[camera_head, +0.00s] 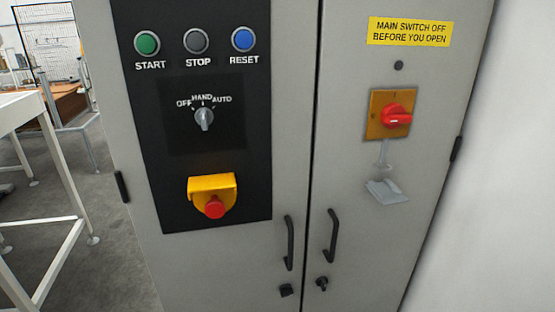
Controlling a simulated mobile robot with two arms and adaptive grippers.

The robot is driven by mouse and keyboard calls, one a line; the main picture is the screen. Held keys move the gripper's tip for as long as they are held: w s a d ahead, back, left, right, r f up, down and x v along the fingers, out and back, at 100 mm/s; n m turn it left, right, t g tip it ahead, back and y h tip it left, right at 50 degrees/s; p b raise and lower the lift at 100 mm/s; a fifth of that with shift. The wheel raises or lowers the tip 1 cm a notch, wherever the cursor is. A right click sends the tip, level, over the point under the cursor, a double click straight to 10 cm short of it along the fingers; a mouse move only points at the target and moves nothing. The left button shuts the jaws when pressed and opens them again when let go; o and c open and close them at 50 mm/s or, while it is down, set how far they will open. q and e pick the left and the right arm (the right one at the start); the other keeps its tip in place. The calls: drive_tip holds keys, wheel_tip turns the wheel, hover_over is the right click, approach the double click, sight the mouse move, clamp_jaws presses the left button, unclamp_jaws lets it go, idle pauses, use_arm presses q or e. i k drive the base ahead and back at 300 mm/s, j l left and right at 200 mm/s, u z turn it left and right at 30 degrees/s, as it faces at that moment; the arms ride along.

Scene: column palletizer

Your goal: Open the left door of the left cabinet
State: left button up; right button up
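A grey cabinet with two doors fills most of the head view. Its left door (293,120) carries a black control panel and a black vertical handle (289,243) near the door's right edge, with a small dark lock (286,290) below it. The right door (345,120) has its own black handle (331,236) and a lock with a key-like shape (321,284). Both doors look shut, with a narrow dark seam between them. Neither of my grippers is in view.
The panel bears START, STOP and RESET buttons, a selector knob (204,117) and a red emergency button (215,207). The right door holds a red main switch (396,116). A white frame table (62,170) stands at left. Grey floor (110,260) shows beside the cabinet.

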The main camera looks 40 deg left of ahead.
sight(254, 155)
drive_tip(key=u, duration=1.6)
